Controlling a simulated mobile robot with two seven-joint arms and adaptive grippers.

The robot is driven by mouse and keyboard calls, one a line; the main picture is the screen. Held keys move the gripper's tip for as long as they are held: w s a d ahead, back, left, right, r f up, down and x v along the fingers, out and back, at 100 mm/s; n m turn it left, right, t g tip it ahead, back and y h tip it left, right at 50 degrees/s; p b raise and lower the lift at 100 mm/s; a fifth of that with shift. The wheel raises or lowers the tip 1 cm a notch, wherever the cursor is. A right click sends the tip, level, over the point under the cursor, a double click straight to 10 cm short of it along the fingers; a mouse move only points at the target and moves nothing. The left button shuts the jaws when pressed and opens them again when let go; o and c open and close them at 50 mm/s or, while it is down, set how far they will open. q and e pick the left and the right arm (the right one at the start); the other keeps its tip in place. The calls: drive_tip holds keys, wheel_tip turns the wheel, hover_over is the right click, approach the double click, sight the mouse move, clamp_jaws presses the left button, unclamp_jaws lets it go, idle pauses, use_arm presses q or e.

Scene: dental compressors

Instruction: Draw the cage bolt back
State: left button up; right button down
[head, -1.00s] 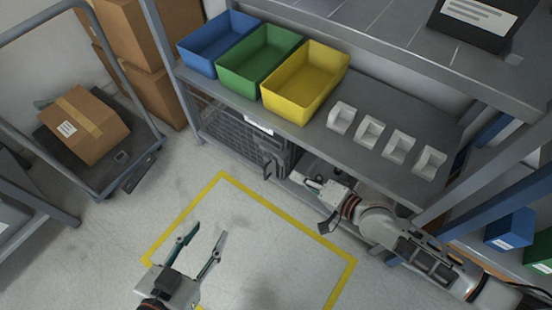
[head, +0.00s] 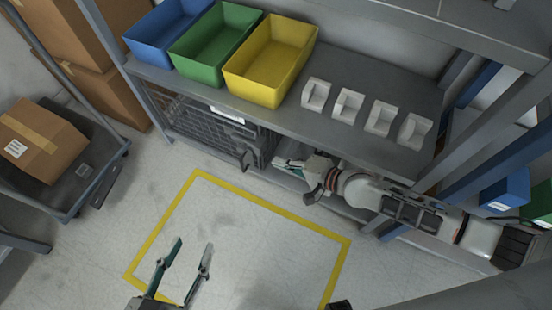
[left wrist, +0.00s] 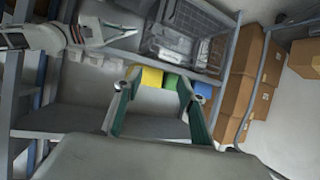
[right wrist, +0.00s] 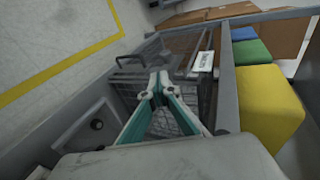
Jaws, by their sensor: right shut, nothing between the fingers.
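The cage (head: 200,125) is a dark wire-mesh box under the lower shelf, with a white label (head: 227,115) above its front. A dark bar handle (head: 246,161) stands out at its right front corner. It also shows in the right wrist view (right wrist: 130,62). I cannot make out the bolt as a separate part. My right gripper (head: 280,162) is shut and empty, just right of the handle. In the right wrist view its fingertips (right wrist: 157,82) meet in front of the mesh, apart from the handle. My left gripper (head: 194,243) is open and empty above the floor.
Blue (head: 165,35), green (head: 215,45) and yellow (head: 270,60) bins and several small white holders (head: 348,106) stand on the shelf (head: 300,125) above the cage. A yellow floor outline (head: 270,210) encloses clear floor. A cart (head: 90,160) with a carton (head: 40,140) stands left.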

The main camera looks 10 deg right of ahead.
sight(241, 148)
use_arm(q)
drive_tip(key=d+n+b, duration=0.2)
drive_tip(key=s+d+n+h+b, duration=0.1)
drive_tip(key=d, duration=0.1)
drive_tip(key=shift+f, duration=0.3)
use_arm(e)
drive_tip(key=x, duration=1.1)
drive_tip(key=shift+w+a+r, duration=0.25)
drive_tip(key=shift+w+a, duration=0.05)
drive_tip(key=shift+a, duration=0.05)
drive_tip(key=w+a, duration=0.2)
drive_tip(key=a, duration=0.1)
drive_tip(key=shift+f, duration=0.1)
drive_tip(key=shift+w+a, duration=0.15)
drive_tip(key=shift+w, duration=0.05)
use_arm(q)
drive_tip(key=shift+w+a+f+n, duration=0.1)
drive_tip(key=shift+w+a+n, duration=0.2)
drive_tip(key=shift+w+a, duration=0.3)
drive_tip(key=shift+s, duration=0.1)
drive_tip(key=shift+t, duration=0.3)
use_arm(e)
drive_tip(key=shift+s, duration=0.1)
